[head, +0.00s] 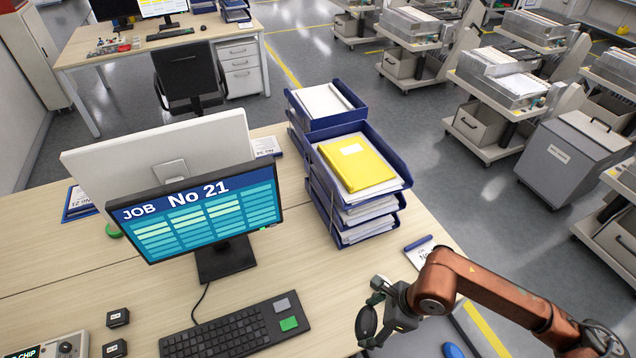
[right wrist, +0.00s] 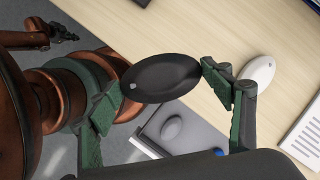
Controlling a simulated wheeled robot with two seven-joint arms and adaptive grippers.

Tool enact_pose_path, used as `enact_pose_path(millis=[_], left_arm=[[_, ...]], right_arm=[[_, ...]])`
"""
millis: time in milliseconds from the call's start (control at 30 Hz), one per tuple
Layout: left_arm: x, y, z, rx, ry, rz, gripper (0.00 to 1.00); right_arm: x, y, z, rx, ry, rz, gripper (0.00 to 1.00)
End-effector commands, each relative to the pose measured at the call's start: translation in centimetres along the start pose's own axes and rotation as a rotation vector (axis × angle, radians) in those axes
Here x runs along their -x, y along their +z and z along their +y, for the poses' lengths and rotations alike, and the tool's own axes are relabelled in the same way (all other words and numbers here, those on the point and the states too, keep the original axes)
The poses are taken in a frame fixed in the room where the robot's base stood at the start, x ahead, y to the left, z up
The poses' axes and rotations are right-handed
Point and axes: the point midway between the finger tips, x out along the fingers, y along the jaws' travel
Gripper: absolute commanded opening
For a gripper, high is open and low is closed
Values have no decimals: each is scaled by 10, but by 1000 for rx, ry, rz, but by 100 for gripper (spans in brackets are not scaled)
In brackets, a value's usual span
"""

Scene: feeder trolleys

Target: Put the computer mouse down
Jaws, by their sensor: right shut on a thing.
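The computer mouse is a dark, smooth oval (head: 367,322) at the lower middle right of the head view. In the right wrist view the mouse (right wrist: 165,76) is a black oval with a small light spot near one end. My right gripper (head: 378,312) is shut on the mouse. In the right wrist view its green-padded fingers (right wrist: 160,88) press on the two ends. The mouse is held tilted near the desk's right edge, apparently above the surface. My left gripper is not seen in the head view.
The wooden desk (head: 300,250) holds a keyboard (head: 235,325), a monitor (head: 205,215) and stacked blue trays (head: 385,160) with papers. A white oval object (right wrist: 258,70) lies beside one finger in the wrist view. Bare desk lies between the keyboard and trays.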

Motion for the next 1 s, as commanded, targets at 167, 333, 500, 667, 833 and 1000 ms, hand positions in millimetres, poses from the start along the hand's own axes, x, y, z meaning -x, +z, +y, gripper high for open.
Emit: enact_pose_path(millis=[167, 333, 500, 667, 833, 1000], left_arm=[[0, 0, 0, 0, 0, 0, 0], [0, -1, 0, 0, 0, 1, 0], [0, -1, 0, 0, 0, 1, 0], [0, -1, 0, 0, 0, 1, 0], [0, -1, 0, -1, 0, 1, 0], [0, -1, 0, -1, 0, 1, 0]], right_arm=[[-3, -5, -10, 220, 93, 1, 44], [-2, -9, -19, 482, 200, 1, 44], [1, -14, -29, 769, 319, 2, 44], [10, -17, -41, 1064, 441, 3, 44], [24, -19, -55, 1377, 570, 5, 44], [37, -21, -66, 1613, 669, 5, 44]])
